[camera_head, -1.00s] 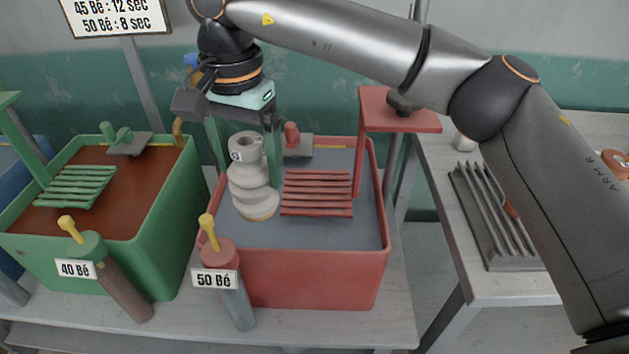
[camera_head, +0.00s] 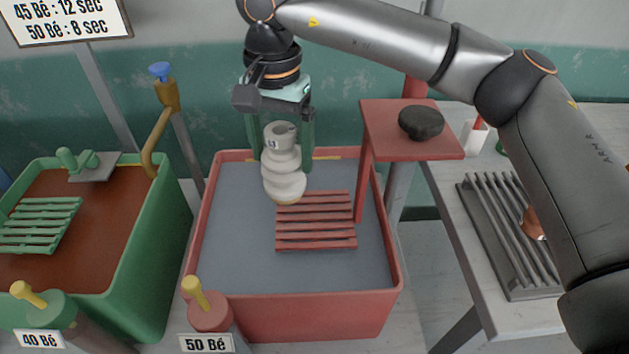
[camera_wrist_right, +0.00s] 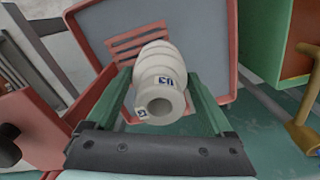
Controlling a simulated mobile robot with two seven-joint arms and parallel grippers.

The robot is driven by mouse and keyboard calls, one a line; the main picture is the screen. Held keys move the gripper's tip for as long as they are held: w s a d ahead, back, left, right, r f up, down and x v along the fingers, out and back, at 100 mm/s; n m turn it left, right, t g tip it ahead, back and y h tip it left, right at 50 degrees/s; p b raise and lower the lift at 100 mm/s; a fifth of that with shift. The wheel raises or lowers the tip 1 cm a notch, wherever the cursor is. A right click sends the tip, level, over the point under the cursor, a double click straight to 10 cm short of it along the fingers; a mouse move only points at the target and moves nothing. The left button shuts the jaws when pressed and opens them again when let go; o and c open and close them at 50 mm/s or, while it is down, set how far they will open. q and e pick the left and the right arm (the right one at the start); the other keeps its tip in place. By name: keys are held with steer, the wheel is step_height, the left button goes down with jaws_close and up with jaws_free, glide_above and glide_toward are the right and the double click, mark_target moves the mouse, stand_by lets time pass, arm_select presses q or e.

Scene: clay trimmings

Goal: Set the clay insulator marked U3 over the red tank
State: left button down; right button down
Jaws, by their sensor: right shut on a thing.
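The clay insulator (camera_head: 284,163) is pale, ribbed and roughly upright with a slight tilt. In the right wrist view the insulator (camera_wrist_right: 160,80) shows the mark U3 and its open hollow end. My right gripper (camera_head: 282,140) is shut on its upper part, with a green finger on each side. The red tank (camera_head: 320,310) holds grey liquid (camera_head: 235,225). The insulator hangs over the tank, near its back, just above and left of the red slatted rack (camera_head: 316,222). Whether it touches the rack is hard to tell. My left gripper is not in view.
A red stand (camera_head: 400,130) with a dark stone (camera_head: 421,123) rises at the tank's back right. The green tank (camera_head: 150,260) with brown liquid is at the left. A grey ridged rack (camera_head: 510,235) lies on the right table.

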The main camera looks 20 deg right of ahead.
steer(key=d+f, duration=0.1)
steer(key=f, duration=0.2)
steer(key=d+f+p, duration=0.1)
steer(key=d+f, duration=0.1)
steer(key=f, duration=0.1)
steer(key=d+f, duration=0.2)
steer(key=shift+w+d+f, duration=0.2)
steer(key=shift+w+f, duration=0.05)
steer(key=shift+f, duration=0.3)
steer(key=shift+f, duration=0.2)
jaws_free()
steer(key=shift+r, duration=0.15)
step_height(320, 180, up, 12)
steer(key=shift+b, duration=0.35)
